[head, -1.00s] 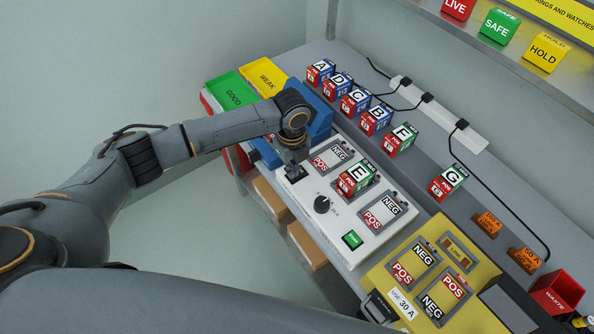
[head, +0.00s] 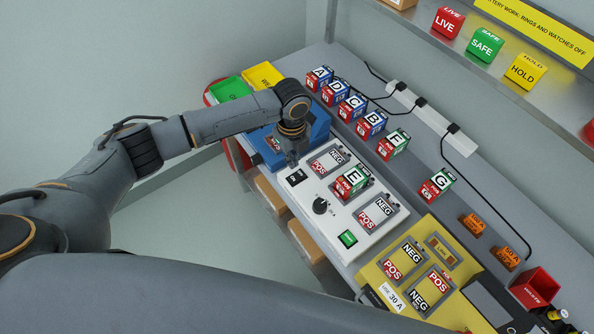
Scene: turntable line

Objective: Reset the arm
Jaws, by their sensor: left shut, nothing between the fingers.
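My left arm comes in from the left. My left gripper (head: 292,160) points down, shut and empty, just above the far left corner of the white tester panel (head: 335,222), beside its small black switch (head: 295,177). Battery E (head: 350,183) sits on the panel between pads marked POS and NEG. A black knob (head: 320,206) and a lit green button (head: 347,239) are on the same panel. My right gripper is not in view.
Batteries A (head: 319,78), D, C, B, F (head: 393,145) and G (head: 436,186) stand along the back. A yellow panel (head: 375,270) and a red waste bin (head: 535,287) are at right. Green (head: 230,88) and yellow (head: 262,75) trays stand behind the blue holder (head: 320,122).

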